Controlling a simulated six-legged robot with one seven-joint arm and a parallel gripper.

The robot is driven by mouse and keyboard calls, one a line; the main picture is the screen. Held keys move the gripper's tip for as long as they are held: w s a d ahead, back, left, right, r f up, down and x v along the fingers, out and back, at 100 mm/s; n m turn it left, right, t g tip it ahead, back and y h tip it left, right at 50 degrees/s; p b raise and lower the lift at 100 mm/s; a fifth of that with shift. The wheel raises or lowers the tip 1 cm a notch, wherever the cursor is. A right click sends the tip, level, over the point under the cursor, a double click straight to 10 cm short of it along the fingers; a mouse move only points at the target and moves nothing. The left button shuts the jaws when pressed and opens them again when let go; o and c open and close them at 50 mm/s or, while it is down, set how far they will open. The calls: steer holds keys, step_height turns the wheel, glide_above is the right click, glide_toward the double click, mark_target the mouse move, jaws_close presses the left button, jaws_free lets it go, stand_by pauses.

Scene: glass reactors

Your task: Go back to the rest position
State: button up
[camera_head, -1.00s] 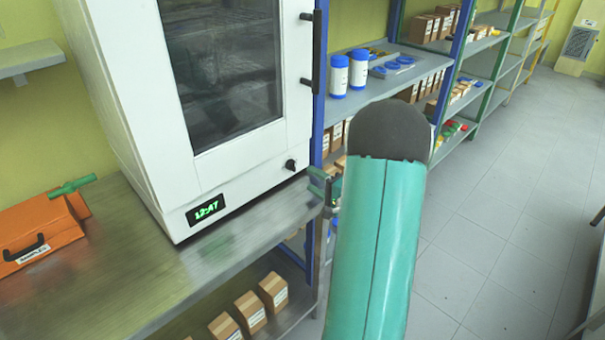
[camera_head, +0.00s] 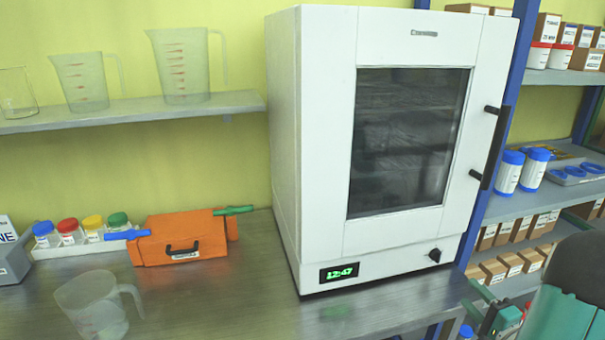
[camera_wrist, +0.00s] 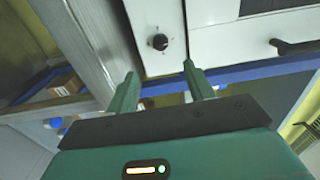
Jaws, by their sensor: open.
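In the wrist view my gripper (camera_wrist: 158,88) is open, its two green fingers apart with nothing between them. It is near the front of the white oven-like cabinet (camera_wrist: 215,50), by its round black knob (camera_wrist: 160,42); I cannot tell whether it touches. In the head view the cabinet (camera_head: 285,150) stands on the metal bench with its glass door (camera_head: 405,140) closed and a green display (camera_head: 338,272). My teal arm shows at the lower right there.
An orange case (camera_head: 180,240), several colour-capped jars (camera_head: 70,232) and a clear jug (camera_head: 97,305) stand on the metal bench (camera_head: 235,290). More jugs (camera_head: 180,65) stand on a wall shelf (camera_head: 130,110). Storage shelves (camera_head: 525,200) with boxes and blue-lidded containers (camera_head: 509,172) are at right.

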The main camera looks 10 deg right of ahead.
steer(key=a+r+n+g+y, duration=0.4)
steer(key=a+n+g+y, duration=0.1)
steer(key=a, duration=0.9)
steer(key=a+r+n+g+y, duration=0.4)
steer(key=a+n+g, duration=0.1)
steer(key=a, duration=1)
steer(key=s+a+r+n+g+h, duration=0.1)
steer(key=s+a+r+n+h, duration=0.1)
steer(key=s+a+n+h, duration=0.1)
steer(key=s+a+r+n+g+h, duration=0.1)
steer(key=s+a+r+n+h, duration=0.2)
steer(key=s+h, duration=0.3)
steer(key=shift+s+a+r+n+h, duration=0.3)
steer(key=shift+s+a+n, duration=0.45)
steer(key=shift+s, duration=0.25)
